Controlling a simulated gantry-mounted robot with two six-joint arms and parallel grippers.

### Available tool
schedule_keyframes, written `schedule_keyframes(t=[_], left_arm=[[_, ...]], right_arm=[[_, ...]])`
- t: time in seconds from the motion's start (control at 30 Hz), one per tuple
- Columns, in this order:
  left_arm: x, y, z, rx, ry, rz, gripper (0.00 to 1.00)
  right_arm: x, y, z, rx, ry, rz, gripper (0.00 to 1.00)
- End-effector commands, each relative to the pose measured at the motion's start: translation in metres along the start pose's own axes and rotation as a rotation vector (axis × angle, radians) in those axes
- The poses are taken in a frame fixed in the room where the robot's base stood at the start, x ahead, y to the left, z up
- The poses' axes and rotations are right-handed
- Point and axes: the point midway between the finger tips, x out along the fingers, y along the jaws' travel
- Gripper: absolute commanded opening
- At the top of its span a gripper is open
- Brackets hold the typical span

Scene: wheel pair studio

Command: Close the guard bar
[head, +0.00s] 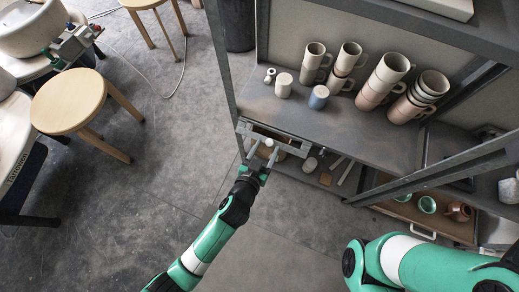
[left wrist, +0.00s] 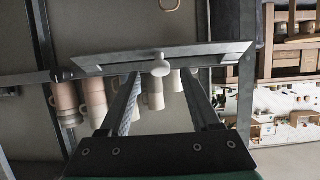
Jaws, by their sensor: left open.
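The guard bar (head: 290,142) is a grey metal bar at the front left of the shelf unit in the head view. A pale round knob (head: 268,142) sits on it. In the left wrist view the bar (left wrist: 210,56) crosses the picture, with the knob (left wrist: 160,67) near its middle. My left gripper (head: 263,153) is open, its fingers pointing at the bar on either side of the knob. I cannot tell whether they touch it. My right arm shows at the lower right of the head view; its gripper is out of view.
The shelf (head: 350,130) behind the bar holds several stacked mugs (head: 392,72) and small jars (head: 318,97). Metal posts frame it. Below are loose tools and an open drawer (head: 425,228) with green cups. A round wooden stool (head: 70,100) stands left. The floor between is clear.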

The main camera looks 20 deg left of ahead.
Motion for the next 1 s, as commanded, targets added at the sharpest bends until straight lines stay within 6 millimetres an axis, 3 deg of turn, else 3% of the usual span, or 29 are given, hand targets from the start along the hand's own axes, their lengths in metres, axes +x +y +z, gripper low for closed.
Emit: schedule_keyframes(t=[0.2, 0.4, 0.53, 0.87, 1.0], left_arm=[[-0.053, 0.001, -0.003, 0.001, -0.002, 0.003, 0.64], [-0.091, 0.0, -0.001, 0.002, -0.001, 0.002, 0.64], [-0.1, 0.0, -0.001, 0.0, 0.0, 0.001, 0.64], [-0.101, 0.0, -0.001, -0.019, 0.001, 0.001, 0.62], [-0.102, -0.003, -0.025, -0.117, 0.122, -0.007, 0.62]], right_arm=[[0.013, 0.0, -0.012, 0.0, 0.0, 0.0, 0.5], [0.017, 0.0, -0.016, 0.0, 0.0, 0.0, 0.5], [0.017, 0.0, -0.016, 0.0, 0.0, 0.0, 0.5], [0.017, 0.0, -0.016, 0.0, 0.0, 0.0, 0.5], [0.016, 0.0, -0.015, 0.0, 0.0, 0.0, 0.5]])
